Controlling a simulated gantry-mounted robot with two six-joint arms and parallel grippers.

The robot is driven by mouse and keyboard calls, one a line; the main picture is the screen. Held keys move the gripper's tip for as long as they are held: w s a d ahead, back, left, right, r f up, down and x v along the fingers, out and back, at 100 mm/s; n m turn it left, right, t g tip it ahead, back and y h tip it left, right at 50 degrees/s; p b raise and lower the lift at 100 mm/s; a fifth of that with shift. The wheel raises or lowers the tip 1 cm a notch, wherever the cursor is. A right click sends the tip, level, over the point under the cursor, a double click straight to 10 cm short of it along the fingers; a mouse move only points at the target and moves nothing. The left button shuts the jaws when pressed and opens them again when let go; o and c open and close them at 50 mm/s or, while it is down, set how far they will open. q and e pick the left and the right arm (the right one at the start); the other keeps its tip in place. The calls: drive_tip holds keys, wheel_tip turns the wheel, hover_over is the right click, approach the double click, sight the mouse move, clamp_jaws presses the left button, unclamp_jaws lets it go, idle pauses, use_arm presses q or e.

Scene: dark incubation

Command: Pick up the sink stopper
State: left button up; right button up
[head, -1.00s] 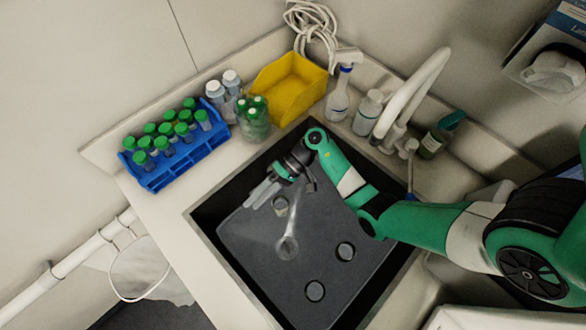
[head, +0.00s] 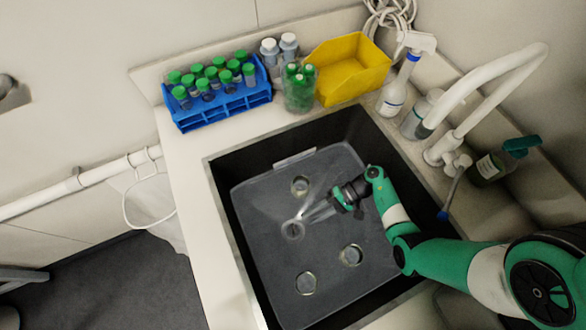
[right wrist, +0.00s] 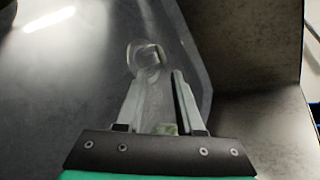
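A round grey piece with a pale rim (head: 292,231), apparently the sink stopper, lies on the dark sink floor, left of the middle. Contact is not visible. My left gripper is out of view.
The dark sink (head: 262,270) has several round holes in its floor and steep walls around my right arm. Behind it stand a blue tube rack (head: 222,118), a yellow bin (head: 345,68) and a spray bottle (head: 394,95). The white faucet (head: 480,95) stands at the right.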

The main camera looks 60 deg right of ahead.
sight(299, 227)
drive_tip(key=x, duration=0.5)
drive_tip(key=shift+w+a+f+b, duration=0.1)
drive_tip(key=shift+a+b, duration=0.05)
drive_tip(key=shift+b, duration=0.15)
clamp_jaws()
